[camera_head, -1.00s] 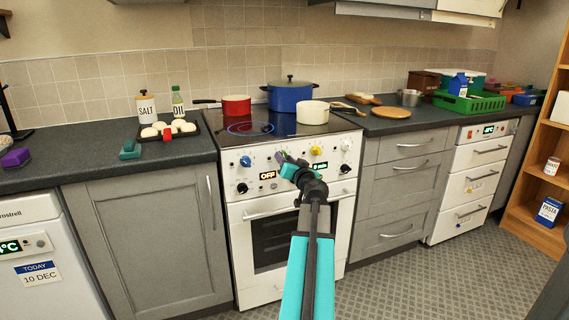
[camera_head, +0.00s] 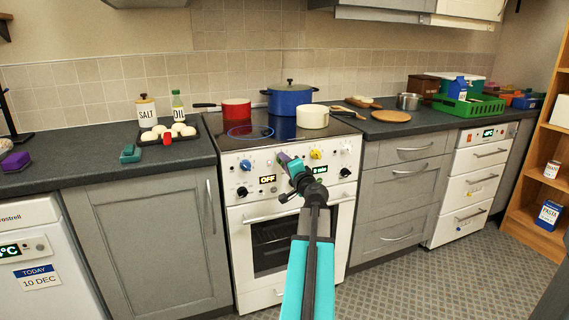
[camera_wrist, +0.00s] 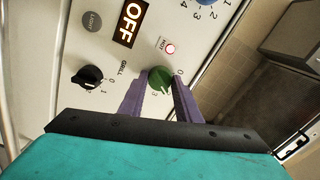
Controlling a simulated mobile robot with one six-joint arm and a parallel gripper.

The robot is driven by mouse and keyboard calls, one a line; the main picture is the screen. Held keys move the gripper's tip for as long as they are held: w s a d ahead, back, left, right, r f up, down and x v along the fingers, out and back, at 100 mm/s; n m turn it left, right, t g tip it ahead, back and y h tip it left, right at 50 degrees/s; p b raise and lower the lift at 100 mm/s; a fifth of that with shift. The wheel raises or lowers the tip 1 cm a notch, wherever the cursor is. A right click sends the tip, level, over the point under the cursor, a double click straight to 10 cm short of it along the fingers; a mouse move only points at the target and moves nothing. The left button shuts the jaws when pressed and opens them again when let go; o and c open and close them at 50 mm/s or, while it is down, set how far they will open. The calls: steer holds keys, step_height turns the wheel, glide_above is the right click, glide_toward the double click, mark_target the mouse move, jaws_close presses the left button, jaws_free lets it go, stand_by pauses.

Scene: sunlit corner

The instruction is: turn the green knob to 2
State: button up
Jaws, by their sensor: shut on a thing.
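The green knob (camera_wrist: 160,79) is on the white stove front, between the two purple fingers of my gripper (camera_wrist: 159,88) in the wrist view. The fingers are shut on it from either side. Printed digits 0 and 3 show beside it; the 2 and the knob's exact setting are not clear. In the head view my gripper (camera_head: 284,159) reaches the control panel of the stove (camera_head: 286,213) and mostly hides the green knob.
A black knob (camera_wrist: 88,77) marked GRILL, an OFF display (camera_wrist: 130,23) and a blue knob (camera_wrist: 206,1) are close by. A yellow knob (camera_head: 316,154) is to the right. A red pot (camera_head: 236,109), blue pot (camera_head: 290,98) and cream pot (camera_head: 312,117) stand on the hob.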

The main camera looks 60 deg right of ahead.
steer(key=shift+w+r+m, duration=0.15)
steer(key=shift+r+m, duration=0.05)
steer(key=shift+m, duration=0.5)
steer(key=o, duration=1.1)
steer(key=shift+f, duration=0.1)
steer(key=shift+c, duration=0.2)
steer(key=shift+f, duration=0.1)
